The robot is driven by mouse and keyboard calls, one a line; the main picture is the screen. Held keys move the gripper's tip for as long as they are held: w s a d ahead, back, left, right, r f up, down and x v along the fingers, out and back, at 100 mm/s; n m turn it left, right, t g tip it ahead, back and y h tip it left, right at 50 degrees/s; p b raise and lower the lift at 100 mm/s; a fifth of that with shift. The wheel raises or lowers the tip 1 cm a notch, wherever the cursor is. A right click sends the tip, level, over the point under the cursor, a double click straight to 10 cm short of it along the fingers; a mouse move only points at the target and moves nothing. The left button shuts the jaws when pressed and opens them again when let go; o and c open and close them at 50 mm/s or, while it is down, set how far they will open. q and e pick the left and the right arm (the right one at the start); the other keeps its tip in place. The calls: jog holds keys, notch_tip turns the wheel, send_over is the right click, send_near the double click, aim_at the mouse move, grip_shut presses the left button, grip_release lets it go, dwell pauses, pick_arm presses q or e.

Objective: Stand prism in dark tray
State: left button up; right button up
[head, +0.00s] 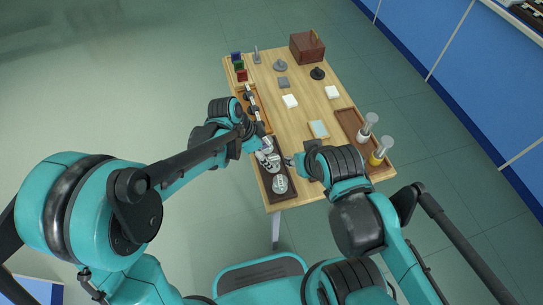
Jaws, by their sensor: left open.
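A dark tray (267,190) lies along the near left edge of the wooden table, with silvery round pieces (280,184) in it. My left gripper (268,157) is over the far part of this tray, open, close to the silvery pieces. My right gripper (290,161) is at the tray's right side; its fingers are too small to read. I cannot pick out the prism for certain; a pale blue flat piece (318,129) lies mid-table to the right. My arms hide part of the tray and table.
An orange-brown rack (267,122) lies at the left edge. White blocks (290,101) (332,92), dark stands (317,73) and a red-brown box (306,47) stand farther back. The table's middle is fairly clear.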

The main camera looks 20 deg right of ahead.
pick_arm(q)
jog(key=s+a+r+n+t+y+p, duration=0.25)
jog(key=a+r+n, duration=0.55)
jog(key=a+r, duration=0.55)
jog(key=s+a+n+t+y, duration=0.1)
jog(key=s+a+n+t, duration=0.1)
jog(key=s+a+n, duration=0.2)
jog(key=s+a+n+t+y, duration=0.1)
jog(key=a+n, duration=0.4)
jog(key=a, duration=0.6)
jog(key=s+t, duration=0.1)
jog(key=s, duration=0.1)
jog(key=shift+s+f+n+b, duration=0.15)
jog(key=shift+s+n+b, duration=0.15)
jog(key=shift+s+b, duration=0.1)
jog(key=shift+t, duration=0.25)
